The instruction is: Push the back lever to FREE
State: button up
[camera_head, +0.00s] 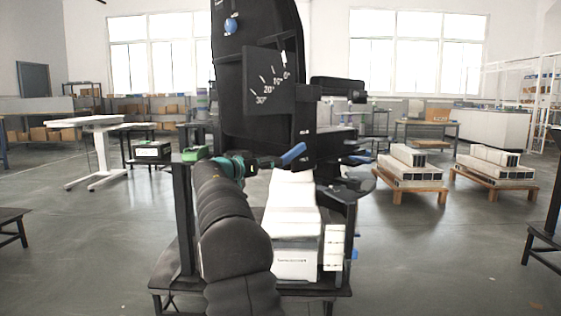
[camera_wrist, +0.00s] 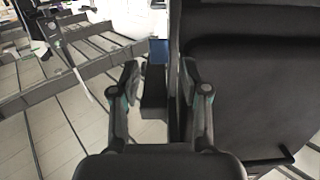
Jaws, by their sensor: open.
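A black seat back (camera_head: 228,90) stands upright in the head view, with an angle plate (camera_head: 268,80) marked in degrees. A blue-ended lever (camera_head: 293,153) sticks out below the plate, slightly tilted. I cannot read a FREE mark. My gripper (camera_head: 252,164), dark with teal joints, is at the end of my arm, just left of the blue lever end. In the wrist view my gripper (camera_wrist: 159,76) is open. A dark bar with a blue end (camera_wrist: 158,50), probably the lever, shows between the fingers; contact cannot be told.
A dark post with a green top (camera_head: 195,154) stands left of my arm. White boxes (camera_head: 293,225) lie low behind my arm. Wooden pallets with white blocks (camera_head: 410,166) stand to the right. A white table (camera_head: 90,122) stands at left. Floor between is open.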

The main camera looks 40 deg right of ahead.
jog(key=shift+w+a, duration=0.1)
jog(key=shift+a, duration=2.6)
notch_tip(320, 180, down, 13)
jog(key=a+n+t+y, duration=0.15)
jog(key=n+y, duration=0.25)
jog(key=n, duration=0.4)
jog(key=s+a+f+n+y+p, duration=0.1)
jog(key=s+a+f+n+y, duration=0.5)
jog(key=a, duration=0.4)
jog(key=s+a+f+n+t+y+p, duration=0.1)
jog(key=s+a+n+y+p, duration=0.15)
jog(key=s+a, duration=0.8)
jog(key=s+a+n+t+y+p, duration=0.1)
jog(key=s+a+y+p, duration=0.15)
jog(key=s+a, duration=0.75)
jog(key=s+a+r+t+y+p, duration=0.1)
jog(key=s+a+r, duration=0.1)
jog(key=a, duration=0.4)
jog(key=s+a+r+t+y+p, duration=0.2)
jog(key=s+a+r, duration=0.1)
jog(key=s+a, duration=0.2)
jog(key=shift+s+a+r+n, duration=0.25)
jog(key=shift+a+r+n, duration=0.05)
jog(key=shift+a+n, duration=0.15)
